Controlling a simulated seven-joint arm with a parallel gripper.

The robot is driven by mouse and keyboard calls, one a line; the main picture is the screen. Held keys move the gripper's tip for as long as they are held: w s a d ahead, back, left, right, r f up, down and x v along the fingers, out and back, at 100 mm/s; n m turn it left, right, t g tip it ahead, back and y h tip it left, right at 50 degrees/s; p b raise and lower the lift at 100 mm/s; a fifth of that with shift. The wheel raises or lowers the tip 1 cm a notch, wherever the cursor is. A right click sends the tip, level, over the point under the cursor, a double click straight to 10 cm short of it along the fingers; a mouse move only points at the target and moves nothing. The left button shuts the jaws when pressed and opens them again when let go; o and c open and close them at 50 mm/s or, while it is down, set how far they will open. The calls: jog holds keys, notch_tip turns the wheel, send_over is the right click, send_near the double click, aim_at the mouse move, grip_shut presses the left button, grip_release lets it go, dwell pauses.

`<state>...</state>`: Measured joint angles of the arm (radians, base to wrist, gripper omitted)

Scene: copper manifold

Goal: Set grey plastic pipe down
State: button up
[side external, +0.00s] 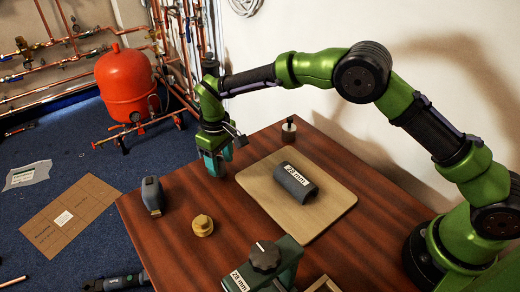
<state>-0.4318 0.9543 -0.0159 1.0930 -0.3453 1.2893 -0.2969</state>
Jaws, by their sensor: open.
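The grey plastic pipe (296,183) is a short dark grey tube with a white "20 mm" label. It lies on its side on the beige board (325,215) on the wooden table. My gripper (216,168) is open, with teal fingers pointing down. It is at the far left edge of the board, to the left of the pipe and apart from it. What is between the fingers is too small to make out.
A small dark-topped weight (289,130) stands behind the board. A brass fitting (202,225) and a grey tool (152,195) stand at the left of the table (175,247). A green device with a black knob (265,262) is at the front.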

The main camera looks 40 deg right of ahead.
aim_at(220, 161)
notch_tip(220, 161, up, 12)
jog(key=f, duration=0.1)
jog(key=s+d+r+m+t+y, duration=0.15)
jog(key=s+d+r, duration=0.25)
jog(key=d+r, duration=0.45)
jog(key=s+d+r+m+t, duration=0.2)
jog(key=s+d+r, duration=0.15)
jog(key=s, duration=0.35)
jog(key=s+d+r+m+t, duration=0.25)
jog(key=s+d, duration=0.25)
jog(key=s, duration=0.3)
jog(key=s+d+f+m+t, duration=0.1)
jog(key=s+d+f+m, duration=0.1)
jog(key=s, duration=0.6)
jog(key=shift+d+f, duration=0.3)
jog(key=shift+f, duration=0.5)
jog(key=shift+s+y, duration=0.1)
jog(key=shift+y, duration=0.15)
